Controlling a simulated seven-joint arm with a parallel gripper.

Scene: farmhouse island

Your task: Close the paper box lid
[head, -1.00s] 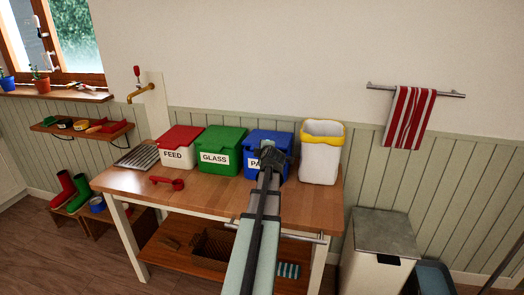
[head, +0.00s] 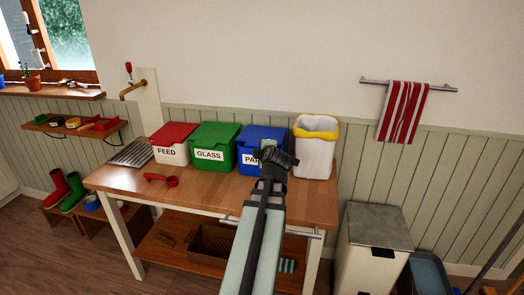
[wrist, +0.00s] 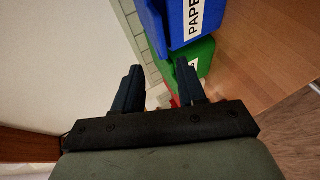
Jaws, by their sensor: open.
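The paper box (head: 247,155) is blue with a white label and stands on the wooden table, right of the green box. In the head view my gripper covers its right front and part of the label. The blue lid (head: 259,131) shows only in part; I cannot tell whether it is fully down. My gripper (head: 276,154) appears in front of the box's right side. In the wrist view my gripper (wrist: 160,82) is open, with nothing between its fingers. The paper box (wrist: 180,20) is up and right of the fingers there, its label reading sideways.
The green glass box (head: 210,155) and the white feed box with a red lid (head: 173,134) stand to the left. A white bin with a yellow rim (head: 315,155) stands close on the right. A red scoop (head: 160,179) lies on the table (head: 215,193), whose front is mostly clear.

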